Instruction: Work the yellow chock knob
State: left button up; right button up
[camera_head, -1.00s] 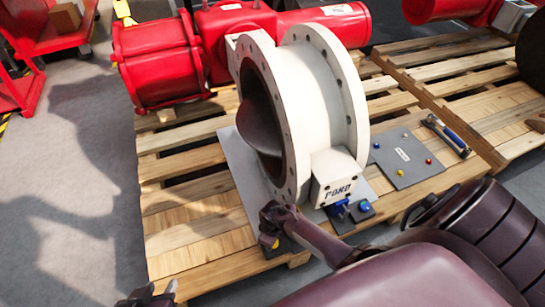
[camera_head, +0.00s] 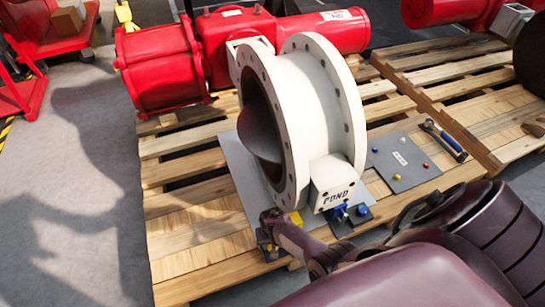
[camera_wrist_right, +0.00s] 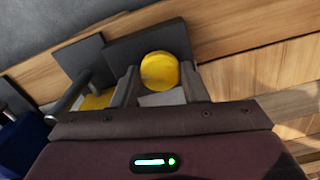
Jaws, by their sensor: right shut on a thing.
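The yellow chock knob (camera_wrist_right: 160,70) is a round yellow disc in front of a dark plate in the right wrist view. The two fingers of my right gripper (camera_wrist_right: 158,92) stand on either side of it, shut on it. In the head view my right gripper (camera_head: 268,228) is low at the pallet's front edge, left of the white valve's label box. A small yellow patch (camera_head: 296,218) shows just right of the gripper there; the gripper and wrist hide most of the chock. My left gripper is out of view.
The white valve body (camera_head: 345,100) stands on a wooden pallet (camera_head: 195,235). Its POND box (camera_head: 335,185) and a blue knob (camera_head: 362,209) are right of my gripper. A grey panel (camera_head: 403,165) and a blue-handled tool (camera_head: 445,140) lie farther right. Open floor is at left.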

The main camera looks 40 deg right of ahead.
jog(key=m, duration=1)
jog(key=shift+m, duration=1.2)
jog(key=shift+m+b, duration=0.3)
jog(key=shift+d, duration=0.1)
jog(key=o, duration=0.7)
jog(key=shift+o, duration=1.4)
